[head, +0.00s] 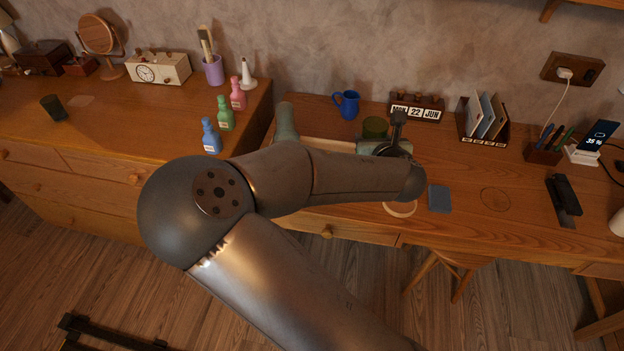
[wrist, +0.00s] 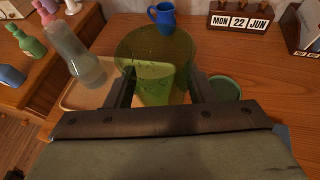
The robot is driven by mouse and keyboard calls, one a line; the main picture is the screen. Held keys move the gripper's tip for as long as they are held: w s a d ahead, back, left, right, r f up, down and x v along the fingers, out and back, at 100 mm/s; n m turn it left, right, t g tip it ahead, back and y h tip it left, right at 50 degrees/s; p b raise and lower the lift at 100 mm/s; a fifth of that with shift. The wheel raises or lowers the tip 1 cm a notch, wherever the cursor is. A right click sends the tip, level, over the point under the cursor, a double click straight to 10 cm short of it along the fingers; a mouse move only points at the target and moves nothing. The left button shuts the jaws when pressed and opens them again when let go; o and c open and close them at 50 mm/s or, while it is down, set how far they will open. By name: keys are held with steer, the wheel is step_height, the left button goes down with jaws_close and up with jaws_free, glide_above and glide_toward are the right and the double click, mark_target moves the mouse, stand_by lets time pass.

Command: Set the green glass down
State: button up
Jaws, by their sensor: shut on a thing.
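The green glass (wrist: 155,52) is see-through and stands between my fingers in the wrist view, its wide rim toward the camera. My gripper (wrist: 161,88) is shut on it. In the head view the glass (head: 375,126) shows as a dark green cup over the desk, just beyond my gripper (head: 384,147), partly hidden by my arm. It looks roughly upright. I cannot tell whether its base touches the surface below. A pale tray (wrist: 88,92) lies beneath and to its left. A green round piece (wrist: 226,88) lies on the desk right of my fingers.
A pale bottle (wrist: 75,52) stands left of the glass. A blue jug (head: 347,104) and a calendar (head: 417,107) stand behind. A blue-grey square (head: 439,198) and a dark ring (head: 495,199) mark the desk. Another dark green cup (head: 52,107) sits on the left dresser.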

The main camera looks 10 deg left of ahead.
steer(key=f, duration=0.1)
steer(key=s+a+f+b, duration=0.1)
steer(key=shift+s+a+f, duration=0.1)
steer(key=shift+s+f, duration=0.1)
steer(key=shift+f, duration=0.1)
steer(key=shift+w+a+f+y, duration=0.2)
steer(key=shift+a+y, duration=0.05)
steer(key=shift+y, duration=0.15)
steer(key=w+a+f, duration=0.2)
steer(key=w, duration=0.1)
steer(key=w+a+f, duration=0.2)
steer(key=w+f, duration=0.1)
steer(key=w+a+f, duration=0.3)
steer(key=shift+w+a, duration=0.1)
steer(key=shift+w, duration=0.3)
steer(key=shift+w+a+f+b, duration=0.2)
steer(key=shift+w+f+b, duration=0.1)
steer(key=shift+f, duration=0.1)
steer(key=shift+w+a+f, duration=0.15)
steer(key=shift+f, duration=1.7)
